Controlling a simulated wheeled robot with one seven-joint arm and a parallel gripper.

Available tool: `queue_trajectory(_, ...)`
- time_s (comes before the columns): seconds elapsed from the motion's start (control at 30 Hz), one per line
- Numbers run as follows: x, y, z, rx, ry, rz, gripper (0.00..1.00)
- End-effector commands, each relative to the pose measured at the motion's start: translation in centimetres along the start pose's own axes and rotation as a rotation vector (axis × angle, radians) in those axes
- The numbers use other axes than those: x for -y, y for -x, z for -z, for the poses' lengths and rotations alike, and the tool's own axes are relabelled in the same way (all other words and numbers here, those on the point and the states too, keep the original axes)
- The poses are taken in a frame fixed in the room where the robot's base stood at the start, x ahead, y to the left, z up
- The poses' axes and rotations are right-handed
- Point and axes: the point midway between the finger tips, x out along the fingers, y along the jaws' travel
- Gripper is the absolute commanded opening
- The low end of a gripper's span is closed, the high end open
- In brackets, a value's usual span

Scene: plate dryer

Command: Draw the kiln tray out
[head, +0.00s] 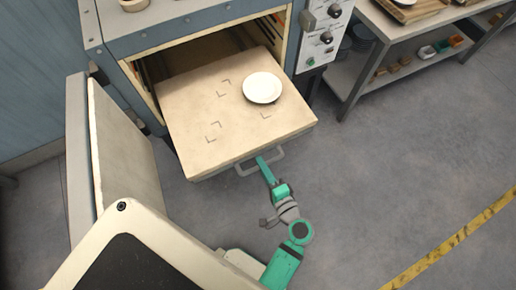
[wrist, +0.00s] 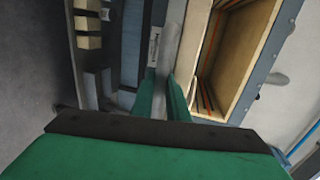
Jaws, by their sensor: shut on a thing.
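The kiln tray (head: 195,135) is a pale slab sticking well out of the open kiln (head: 190,27) in the head view, its back part still inside the opening. A white plate (head: 262,88) lies flat on its right side, and corner marks show on the bare surface. A grey handle (head: 279,154) is on the tray's front edge. My gripper (head: 262,161) is shut on this handle.
The kiln door (head: 122,145) stands open at the left of the tray. A control panel (head: 322,38) is on the kiln's right. A shelf table (head: 400,40) with small items stands at the upper right. The floor (head: 400,170) in front and to the right is clear, with a yellow line.

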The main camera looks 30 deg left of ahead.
Motion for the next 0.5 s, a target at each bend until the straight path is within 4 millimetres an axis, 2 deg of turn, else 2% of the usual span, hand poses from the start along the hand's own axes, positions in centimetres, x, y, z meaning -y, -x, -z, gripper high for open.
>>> queue_trajectory(0.03, -0.6, 1.0, -0.3, 0.005, -0.005, -0.008, 0.0)
queue_trajectory(0.2, -1.1, 3.4, -0.3, 0.005, -0.004, -0.008, 0.0)
queue_trajectory(0.5, -1.4, 5.0, -0.2, 0.006, -0.002, -0.008, 0.0)
